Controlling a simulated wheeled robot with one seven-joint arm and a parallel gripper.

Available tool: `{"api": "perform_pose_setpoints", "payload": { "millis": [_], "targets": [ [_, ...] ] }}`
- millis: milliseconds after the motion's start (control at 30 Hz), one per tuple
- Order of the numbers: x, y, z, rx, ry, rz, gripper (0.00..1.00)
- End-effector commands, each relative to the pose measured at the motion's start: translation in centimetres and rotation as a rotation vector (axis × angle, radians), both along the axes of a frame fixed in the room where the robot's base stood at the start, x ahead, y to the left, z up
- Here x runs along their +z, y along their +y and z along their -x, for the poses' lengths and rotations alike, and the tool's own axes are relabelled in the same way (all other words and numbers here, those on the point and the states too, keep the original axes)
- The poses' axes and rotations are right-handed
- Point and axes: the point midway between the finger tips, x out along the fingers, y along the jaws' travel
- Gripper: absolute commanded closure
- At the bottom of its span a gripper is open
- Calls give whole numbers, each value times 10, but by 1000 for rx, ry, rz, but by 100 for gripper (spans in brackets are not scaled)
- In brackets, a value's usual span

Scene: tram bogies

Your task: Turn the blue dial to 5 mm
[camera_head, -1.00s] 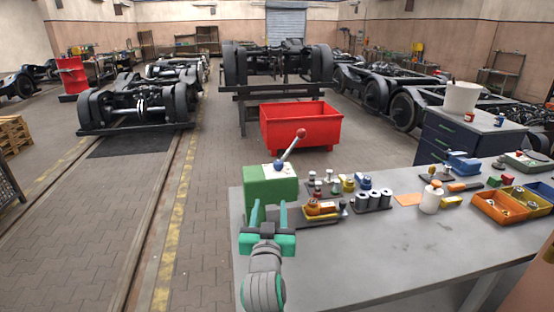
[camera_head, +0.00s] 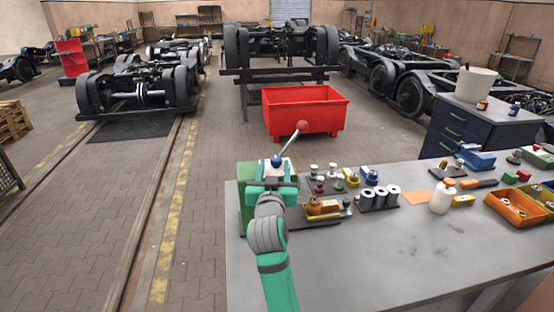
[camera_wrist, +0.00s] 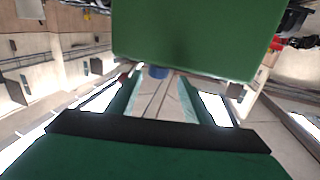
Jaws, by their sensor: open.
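The blue dial (camera_head: 277,161) is a small round knob on the pale top of a green block (camera_head: 246,207) at the left end of the grey table. A silver lever with a red ball (camera_head: 302,126) rises beside it. My gripper (camera_head: 273,178) is open just on the near side of the dial, covering much of the block. In the wrist view the green block (camera_wrist: 200,35) fills the top, and a bit of blue (camera_wrist: 157,72) shows at its edge, between my two spread fingers (camera_wrist: 157,84). No contact is visible. The scale marks cannot be read.
Close to the right stand a tray with an orange part (camera_head: 322,207), grey cylinders (camera_head: 379,197) and several small coloured knobs. A white bottle (camera_head: 441,198) and orange bins (camera_head: 517,208) are farther right. A red cart (camera_head: 304,112) stands behind. The table front is clear.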

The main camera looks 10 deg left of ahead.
Motion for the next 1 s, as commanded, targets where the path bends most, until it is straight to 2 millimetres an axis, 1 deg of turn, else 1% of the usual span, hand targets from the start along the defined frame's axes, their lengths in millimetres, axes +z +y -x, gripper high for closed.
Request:
{"api": "perform_pose_setpoints", "payload": {
  "millis": [33,100,200,300,467,700,733,767,800,867,900,1000],
  "targets": [
    [1,1,-10,-1,0,2,54],
    [1,1,-21,-4,-1,3,54],
    [0,1,-34,-6,0,1,54],
    [0,2,-43,-7,0,1,54],
    [0,3,-49,-7,-1,1,54],
    [0,3,-49,-6,0,0,54],
    [0,3,-49,-6,0,0,59],
    [0,3,-49,-6,0,0,66],
    [0,3,-49,-6,0,0,75],
    [0,3,-49,-7,0,0,90],
    [0,3,-49,-7,0,0,95],
    [0,3,-49,-7,0,0,95]
  ]
}}
